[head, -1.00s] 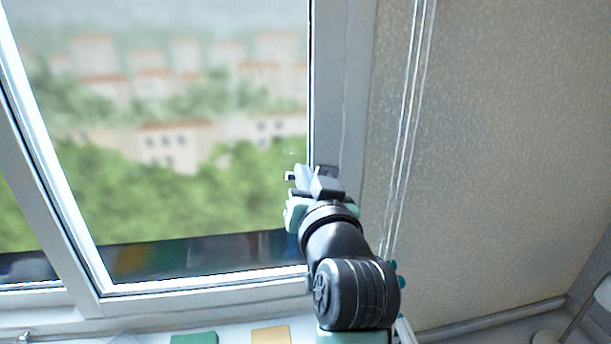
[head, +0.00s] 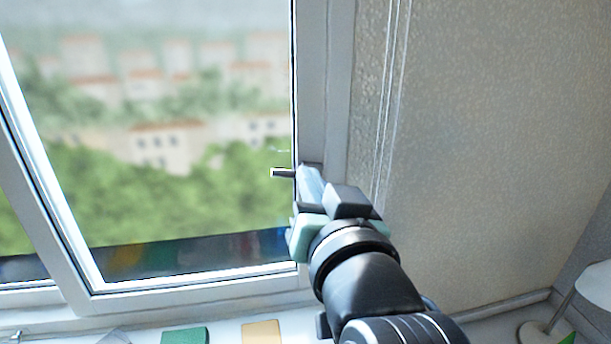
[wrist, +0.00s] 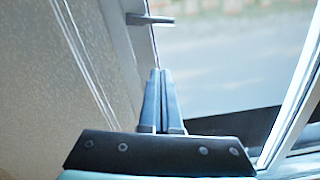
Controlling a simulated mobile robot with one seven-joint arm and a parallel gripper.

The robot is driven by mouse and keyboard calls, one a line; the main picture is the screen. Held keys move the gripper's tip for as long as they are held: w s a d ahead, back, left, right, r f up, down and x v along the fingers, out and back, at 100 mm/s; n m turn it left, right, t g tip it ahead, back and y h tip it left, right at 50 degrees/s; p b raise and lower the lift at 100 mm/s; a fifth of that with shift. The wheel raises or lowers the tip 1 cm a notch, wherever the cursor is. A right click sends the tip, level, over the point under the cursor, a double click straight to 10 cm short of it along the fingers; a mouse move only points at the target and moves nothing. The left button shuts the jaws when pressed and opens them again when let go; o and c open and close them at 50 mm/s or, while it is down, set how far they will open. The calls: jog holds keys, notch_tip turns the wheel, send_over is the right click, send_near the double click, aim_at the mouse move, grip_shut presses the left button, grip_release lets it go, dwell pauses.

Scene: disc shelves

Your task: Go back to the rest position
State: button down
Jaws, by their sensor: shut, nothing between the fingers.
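My gripper (head: 308,178) is in front of the right side of the window frame in the head view. Its fingers point up and away from me. In the wrist view, my gripper (wrist: 161,72) has its two blue-grey fingers together with nothing between them. A dark window handle (wrist: 150,19) stands out from the frame beyond the fingertips, and it also shows just left of the fingers in the head view (head: 283,173). I cannot tell how close the fingers are to it.
The window (head: 150,289) fills the left. A speckled wall (head: 480,130) with hanging cords (head: 389,90) is on the right. A green piece (head: 185,336) and a tan piece (head: 262,333) lie on the white sill below. A lamp (head: 597,287) stands at the lower right.

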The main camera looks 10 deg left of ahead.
dwell(0.3)
jog(key=s+d+r+t+h, duration=0.1)
jog(key=s+r+t, duration=0.4)
jog(key=r, duration=0.6)
jog(key=s+d+r+t+h, duration=0.2)
jog(key=s+r+t+h, duration=0.2)
jog(key=r, duration=0.7)
jog(key=s+t, duration=0.2)
jog(key=s, duration=0.1)
jog(key=shift+s+d+m+h, duration=0.15)
jog(key=shift+d+m+h, duration=0.15)
jog(key=shift+m, duration=0.1)
jog(key=c, duration=1.6)
grip_release()
